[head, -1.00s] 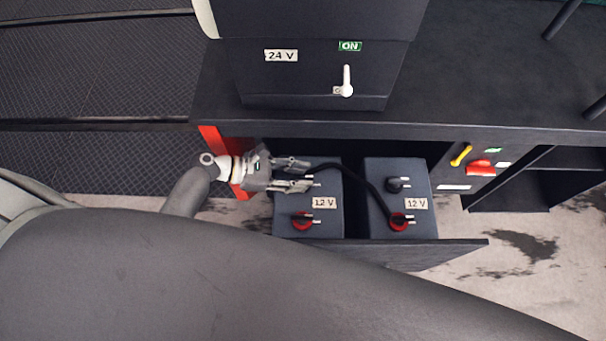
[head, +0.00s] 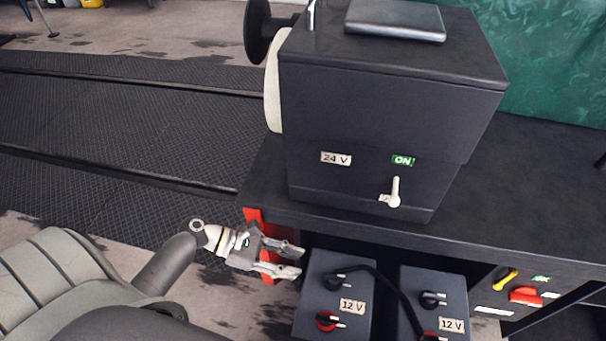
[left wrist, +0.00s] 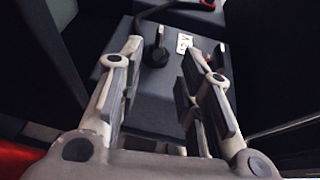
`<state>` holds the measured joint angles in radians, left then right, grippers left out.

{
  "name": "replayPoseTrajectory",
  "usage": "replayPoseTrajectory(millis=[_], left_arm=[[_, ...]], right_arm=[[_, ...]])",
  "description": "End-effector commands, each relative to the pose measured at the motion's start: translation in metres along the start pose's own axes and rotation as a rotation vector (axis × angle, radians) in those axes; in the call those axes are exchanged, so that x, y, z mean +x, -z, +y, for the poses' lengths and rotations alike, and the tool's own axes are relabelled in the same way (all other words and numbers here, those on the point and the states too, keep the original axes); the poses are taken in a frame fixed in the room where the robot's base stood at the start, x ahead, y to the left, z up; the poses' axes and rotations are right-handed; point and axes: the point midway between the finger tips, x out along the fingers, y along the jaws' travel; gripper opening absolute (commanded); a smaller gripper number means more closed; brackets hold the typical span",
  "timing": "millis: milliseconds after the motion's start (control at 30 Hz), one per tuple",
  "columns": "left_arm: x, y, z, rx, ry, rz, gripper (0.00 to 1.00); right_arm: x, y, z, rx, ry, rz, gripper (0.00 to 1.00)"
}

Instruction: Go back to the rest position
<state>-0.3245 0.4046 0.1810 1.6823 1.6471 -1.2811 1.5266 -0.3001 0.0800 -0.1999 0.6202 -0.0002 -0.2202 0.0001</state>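My left gripper (head: 284,261) is open and empty in the head view, just left of the left 12 V battery (head: 312,298). In the left wrist view its two fingers (left wrist: 165,95) are apart, with the battery top (left wrist: 165,80) and a black terminal (left wrist: 157,55) beyond them. A black cable (head: 375,277) runs from the left battery's black terminal toward the red terminal of the right battery (head: 445,297). My right gripper is not in view.
A dark control box (head: 370,140) with a white lever (head: 395,192) below an ON label stands on the bench (head: 530,200). A red upright part (head: 252,216) is beside my gripper. A yellow handle (head: 505,279) and a red switch (head: 525,295) sit at right. Dark textured flooring (head: 120,125) lies to the left.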

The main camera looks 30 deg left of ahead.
Motion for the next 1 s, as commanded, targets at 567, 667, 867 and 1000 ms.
replayPoseTrajectory(millis=[567,667,867,1000], left_arm=[[0.029,0.164,-0.02,0.241,-0.038,0.399,0.33],[0.033,0.23,-0.046,0.402,0.034,0.576,0.33],[0.029,0.334,-0.114,0.816,0.328,0.848,0.33],[0.027,0.38,-0.165,1.168,0.616,0.921,0.33]], right_arm=[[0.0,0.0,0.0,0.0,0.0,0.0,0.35],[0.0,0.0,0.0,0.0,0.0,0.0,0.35],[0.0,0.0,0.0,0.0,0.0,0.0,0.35],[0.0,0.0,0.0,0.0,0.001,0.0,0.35]])
